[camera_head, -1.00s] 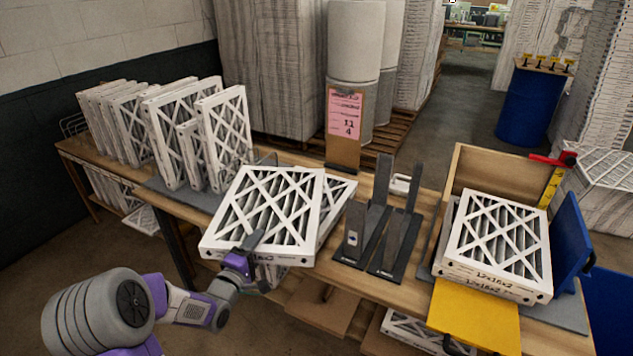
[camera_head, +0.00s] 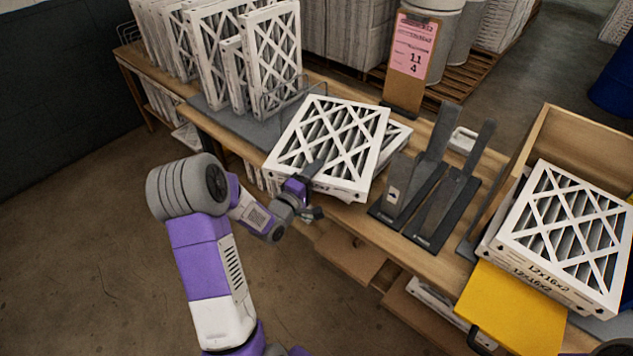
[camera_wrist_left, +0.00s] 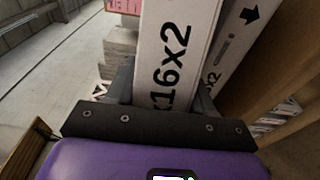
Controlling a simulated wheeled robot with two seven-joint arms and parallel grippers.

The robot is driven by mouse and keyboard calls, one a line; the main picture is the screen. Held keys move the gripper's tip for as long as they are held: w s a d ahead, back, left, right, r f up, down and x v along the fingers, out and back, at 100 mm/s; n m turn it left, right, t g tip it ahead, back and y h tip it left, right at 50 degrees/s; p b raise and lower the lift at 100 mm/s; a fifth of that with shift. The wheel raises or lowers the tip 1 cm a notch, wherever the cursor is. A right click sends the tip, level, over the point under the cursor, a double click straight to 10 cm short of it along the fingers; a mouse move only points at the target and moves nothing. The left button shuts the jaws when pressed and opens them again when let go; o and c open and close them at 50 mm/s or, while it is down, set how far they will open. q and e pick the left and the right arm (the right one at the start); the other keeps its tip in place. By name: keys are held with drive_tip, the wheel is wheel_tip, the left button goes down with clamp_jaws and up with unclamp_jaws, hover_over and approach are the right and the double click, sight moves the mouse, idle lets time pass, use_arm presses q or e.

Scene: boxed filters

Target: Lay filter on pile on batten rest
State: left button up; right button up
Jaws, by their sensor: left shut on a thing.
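My left gripper (camera_head: 310,178) is shut on the near edge of a white-framed pleated filter (camera_head: 300,124). That filter lies tilted over another filter (camera_head: 397,137), which is mostly hidden beneath it. In the left wrist view the held filter's edge (camera_wrist_left: 176,50) reads "x16x2" between the fingers, with another printed edge (camera_wrist_left: 232,45) beside it. At the right, a pile of filters (camera_head: 565,225), marked 12x16x2, lies flat by a wooden back panel. Battens under this pile cannot be made out. My right gripper is out of view.
A dark stand with upright plates (camera_head: 437,185) stands between the held filter and the pile. A yellow panel (camera_head: 515,305) juts out before the pile. Several filters stand upright (camera_head: 275,60) at the back left. A clipboard with a pink sheet (camera_head: 410,60) stands behind.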

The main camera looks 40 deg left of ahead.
use_arm(q)
drive_tip(key=shift+f+b, duration=0.5)
drive_tip(key=shift+f, duration=1.05)
drive_tip(key=o, duration=1.2)
drive_tip(key=shift+f, duration=0.1)
drive_tip(key=shift+c, duration=0.2)
